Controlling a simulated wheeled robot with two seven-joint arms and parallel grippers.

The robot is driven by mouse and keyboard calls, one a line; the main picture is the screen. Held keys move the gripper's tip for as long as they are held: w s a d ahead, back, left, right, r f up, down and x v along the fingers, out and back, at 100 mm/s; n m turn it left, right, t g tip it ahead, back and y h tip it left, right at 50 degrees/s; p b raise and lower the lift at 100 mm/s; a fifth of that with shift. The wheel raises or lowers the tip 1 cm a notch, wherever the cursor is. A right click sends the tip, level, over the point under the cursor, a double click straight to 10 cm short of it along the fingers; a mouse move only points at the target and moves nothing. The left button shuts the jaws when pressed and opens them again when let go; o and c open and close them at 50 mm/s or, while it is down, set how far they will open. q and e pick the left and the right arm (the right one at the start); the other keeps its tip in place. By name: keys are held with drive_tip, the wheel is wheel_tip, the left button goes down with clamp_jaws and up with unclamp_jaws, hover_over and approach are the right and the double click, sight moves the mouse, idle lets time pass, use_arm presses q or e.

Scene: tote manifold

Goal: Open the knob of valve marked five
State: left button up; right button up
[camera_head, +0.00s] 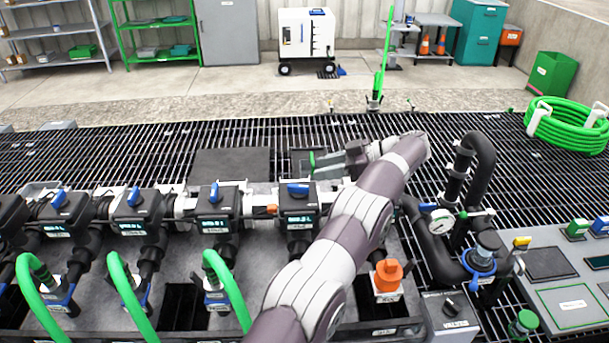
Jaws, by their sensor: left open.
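A row of dark valve units with blue knobs runs across the manifold. The knobs show at the far left (58,198), left (133,196), middle (214,192) and right (297,189). Their number marks are too small to read, so I cannot tell which valve is marked five. My left gripper (320,162) is open, just behind and above the rightmost visible blue knob, pointing left and apart from it. My left arm crosses the front and hides the manifold to the right of that knob. My right gripper is not in view.
Green hoses (128,295) rise in front of the valves. An orange-capped fitting (388,273) stands right of my arm. Black pipes with a gauge (441,221) and a control panel (570,300) are further right. Open dark grating (100,150) lies behind the manifold.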

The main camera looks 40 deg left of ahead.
use_arm(q)
drive_tip(key=d, duration=0.1)
drive_tip(key=d+r, duration=0.1)
drive_tip(key=d+r+p, duration=0.1)
drive_tip(key=shift+w+d+r, duration=0.15)
drive_tip(key=shift+w+d, duration=0.15)
drive_tip(key=shift+d, duration=0.1)
